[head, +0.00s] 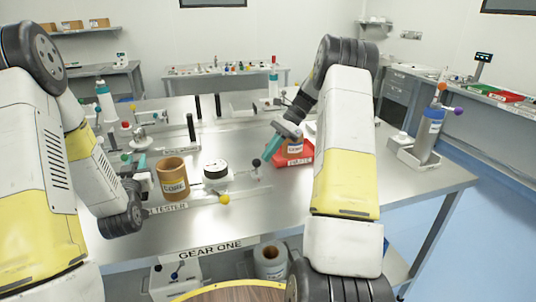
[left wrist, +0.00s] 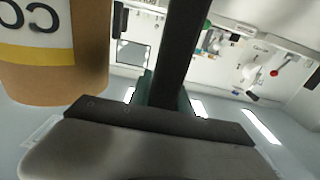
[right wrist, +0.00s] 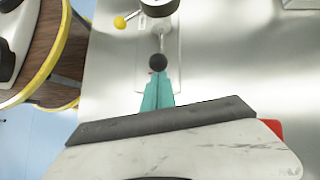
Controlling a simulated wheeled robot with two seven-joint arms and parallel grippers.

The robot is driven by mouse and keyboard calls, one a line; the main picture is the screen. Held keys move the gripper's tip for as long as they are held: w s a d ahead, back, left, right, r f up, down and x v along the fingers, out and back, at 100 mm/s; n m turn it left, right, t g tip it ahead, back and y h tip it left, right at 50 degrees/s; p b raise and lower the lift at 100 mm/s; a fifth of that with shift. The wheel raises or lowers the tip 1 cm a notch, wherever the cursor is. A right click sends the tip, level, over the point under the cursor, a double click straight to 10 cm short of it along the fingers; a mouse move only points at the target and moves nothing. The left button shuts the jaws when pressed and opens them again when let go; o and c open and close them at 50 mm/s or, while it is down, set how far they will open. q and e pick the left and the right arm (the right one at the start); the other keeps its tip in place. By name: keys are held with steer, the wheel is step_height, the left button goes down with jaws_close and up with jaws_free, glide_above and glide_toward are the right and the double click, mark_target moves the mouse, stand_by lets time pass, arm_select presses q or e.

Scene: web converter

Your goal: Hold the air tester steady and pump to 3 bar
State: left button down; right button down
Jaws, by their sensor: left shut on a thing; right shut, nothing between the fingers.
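The air tester (head: 237,188) is a pale base on the steel table with a "TESTER" label, a round black-and-white gauge (head: 215,169), a yellow ball (head: 224,199) and a black ball knob (head: 256,162). My left gripper (head: 137,163) is at the tester's left end. In the left wrist view its teal fingers are shut on a dark upright post (left wrist: 186,50). My right gripper (head: 267,155) is shut and empty. In the right wrist view its fingertips (right wrist: 157,82) are just beside the black knob (right wrist: 158,62); contact is unclear. The gauge reading is too small to tell.
A brown cardboard core (head: 172,180) stands close to my left gripper. A red tray (head: 293,155) lies beside my right gripper. Several black posts (head: 191,130) stand behind. A blue-grey cylinder (head: 428,135) stands on a holder at the right.

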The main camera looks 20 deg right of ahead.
steer(key=shift+a, duration=0.25)
steer(key=a, duration=0.7)
steer(key=shift+s, duration=0.1)
steer(key=shift+d, duration=0.4)
steer(key=d, duration=0.3)
steer(key=shift+w+r, duration=0.3)
steer(key=shift+w, duration=0.1)
steer(key=v, duration=1)
steer(key=shift+d, duration=0.2)
